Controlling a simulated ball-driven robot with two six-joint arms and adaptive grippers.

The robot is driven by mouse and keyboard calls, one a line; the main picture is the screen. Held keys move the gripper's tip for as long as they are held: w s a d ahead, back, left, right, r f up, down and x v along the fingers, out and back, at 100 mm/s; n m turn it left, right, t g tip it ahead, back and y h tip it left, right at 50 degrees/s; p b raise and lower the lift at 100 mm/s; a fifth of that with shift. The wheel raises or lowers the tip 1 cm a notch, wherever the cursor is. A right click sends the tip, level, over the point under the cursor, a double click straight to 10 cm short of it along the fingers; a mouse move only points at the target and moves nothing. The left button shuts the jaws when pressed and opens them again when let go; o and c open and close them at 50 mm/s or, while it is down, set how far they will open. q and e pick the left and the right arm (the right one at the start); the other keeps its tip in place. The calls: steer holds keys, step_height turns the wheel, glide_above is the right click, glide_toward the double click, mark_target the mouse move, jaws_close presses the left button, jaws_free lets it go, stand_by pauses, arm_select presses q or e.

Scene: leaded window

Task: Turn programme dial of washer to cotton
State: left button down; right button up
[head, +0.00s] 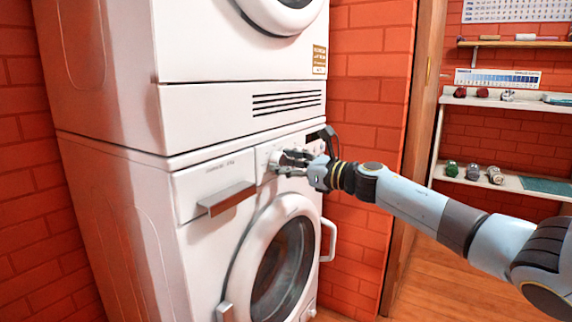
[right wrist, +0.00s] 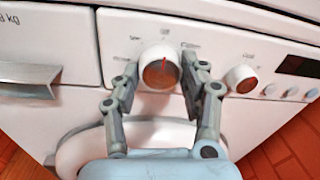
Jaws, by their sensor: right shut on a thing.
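The white washer (head: 205,240) is the lower of two stacked machines in the head view, with a round door at its front. Its programme dial (right wrist: 160,70) is a white round knob with a brown face in the right wrist view. The dial's red mark points almost straight up. Small labels ring the dial, too blurred to read surely. My right gripper (head: 286,160) is at the control panel, shut on the dial with one finger on each side; it also shows in the right wrist view (right wrist: 160,65). My left gripper is not in view.
A second, smaller knob (right wrist: 241,78), several buttons and a dark display (right wrist: 297,66) lie right of the dial. A drawer handle (head: 227,198) sticks out to the left. Shelves (head: 510,183) with small items stand at the right. Wooden floor is clear below them.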

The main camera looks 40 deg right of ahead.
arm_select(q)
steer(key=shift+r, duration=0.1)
arm_select(e)
steer(key=m+p, duration=0.2)
steer(key=m, duration=0.1)
steer(key=shift+r, duration=0.2)
steer(key=shift+m+p, duration=0.5)
steer(key=shift+m, duration=0.1)
steer(key=m+p, duration=0.2)
steer(key=m, duration=0.1)
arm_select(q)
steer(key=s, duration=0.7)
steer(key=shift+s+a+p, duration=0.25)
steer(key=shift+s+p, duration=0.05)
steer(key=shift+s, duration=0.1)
arm_select(e)
steer(key=shift+f+m+g, duration=0.15)
steer(key=shift+m+g, duration=0.15)
steer(key=shift+m, duration=0.4)
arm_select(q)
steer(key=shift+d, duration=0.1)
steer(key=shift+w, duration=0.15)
arm_select(e)
steer(key=o, duration=1.2)
